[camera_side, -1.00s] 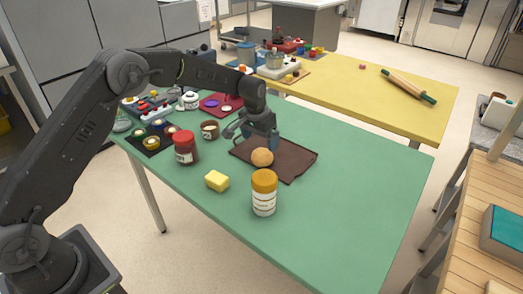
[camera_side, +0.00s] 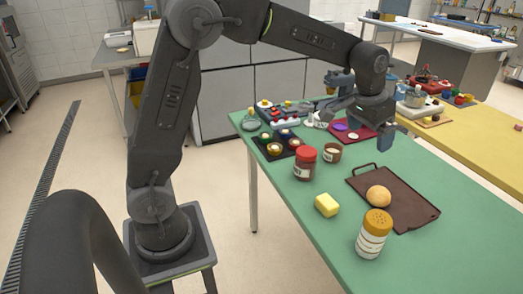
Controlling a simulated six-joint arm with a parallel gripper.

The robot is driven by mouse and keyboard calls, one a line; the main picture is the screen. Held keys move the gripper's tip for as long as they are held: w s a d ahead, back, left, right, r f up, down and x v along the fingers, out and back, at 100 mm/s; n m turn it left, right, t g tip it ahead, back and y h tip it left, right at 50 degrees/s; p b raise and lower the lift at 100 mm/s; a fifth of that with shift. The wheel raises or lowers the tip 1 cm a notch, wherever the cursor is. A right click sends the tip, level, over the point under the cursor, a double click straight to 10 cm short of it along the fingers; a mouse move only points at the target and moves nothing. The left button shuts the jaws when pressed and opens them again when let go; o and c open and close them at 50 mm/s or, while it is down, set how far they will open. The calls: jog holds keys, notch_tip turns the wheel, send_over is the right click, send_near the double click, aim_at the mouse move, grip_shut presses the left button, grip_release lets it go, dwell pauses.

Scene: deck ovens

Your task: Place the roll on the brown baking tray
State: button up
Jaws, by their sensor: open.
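The round golden-brown roll (camera_side: 379,197) rests on the dark brown baking tray (camera_side: 411,211), close to the tray's near left edge. The tray lies flat on the green table and has a loop handle at its far left end. My gripper (camera_side: 367,120) is open and empty. It is raised behind the tray, toward the far side of the table, clear of the roll. Nothing hides the roll.
A spice jar with an orange lid (camera_side: 374,234) stands close in front of the tray. A dark muffin tin (camera_side: 271,153) is farther left. The table right of the tray is clear.

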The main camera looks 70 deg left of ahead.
jog(key=s+r+t, duration=0.1)
jog(key=s+r, duration=0.2)
jog(key=s, duration=0.5)
jog(key=s+r, duration=0.3)
jog(key=s, duration=0.5)
jog(key=s+f+t, duration=0.1)
jog(key=s+f, duration=0.2)
jog(key=s, duration=0.8)
jog(key=shift+s+d+f+t, duration=0.25)
jog(key=shift+s+f+t, duration=0.05)
jog(key=shift+f, duration=0.1)
